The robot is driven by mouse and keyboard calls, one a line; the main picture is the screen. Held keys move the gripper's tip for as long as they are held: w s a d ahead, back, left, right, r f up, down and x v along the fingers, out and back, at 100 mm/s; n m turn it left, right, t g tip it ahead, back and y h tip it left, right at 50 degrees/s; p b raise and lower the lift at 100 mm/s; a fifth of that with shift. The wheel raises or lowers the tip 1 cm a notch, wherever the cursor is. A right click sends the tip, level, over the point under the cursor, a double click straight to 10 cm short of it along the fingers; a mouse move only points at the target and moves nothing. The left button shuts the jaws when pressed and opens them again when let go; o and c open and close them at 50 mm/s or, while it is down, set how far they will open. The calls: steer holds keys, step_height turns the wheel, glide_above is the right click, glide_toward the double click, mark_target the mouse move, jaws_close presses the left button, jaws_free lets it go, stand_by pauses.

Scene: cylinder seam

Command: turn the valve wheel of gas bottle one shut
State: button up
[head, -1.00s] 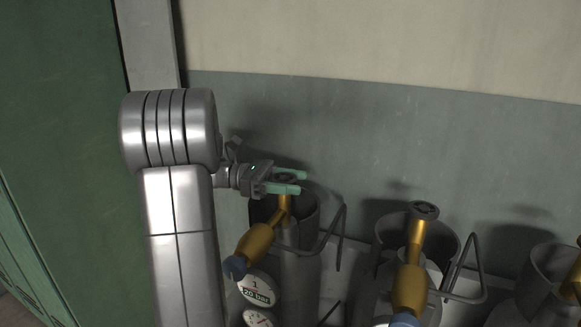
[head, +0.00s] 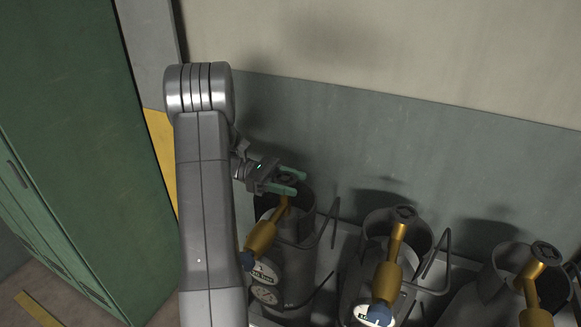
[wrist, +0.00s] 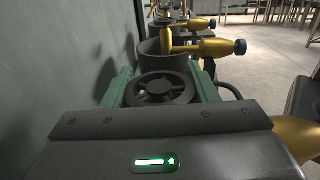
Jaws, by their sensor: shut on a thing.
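Gas bottle one (head: 300,285) stands at the left of a row, with a grey collar, a brass valve and a round gauge label. Its dark valve wheel (wrist: 158,90) lies flat between the two green fingers in the wrist view. My gripper (head: 290,183) reaches in from the left at the top of the collar and is shut on the wheel. In the wrist view my gripper (wrist: 160,88) has one finger on each side of the wheel. In the head view the fingers hide most of the wheel.
Two more bottles with brass valves stand to the right, the middle one (head: 375,255) and the right one (head: 490,295). The wall (head: 400,150) is close behind. A green cabinet (head: 80,140) stands at the left. Bent handles (head: 330,225) stick out beside the bottles.

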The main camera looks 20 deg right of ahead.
steer(key=shift+r+p, duration=0.1)
steer(key=shift+p, duration=1.15)
steer(key=o, duration=1)
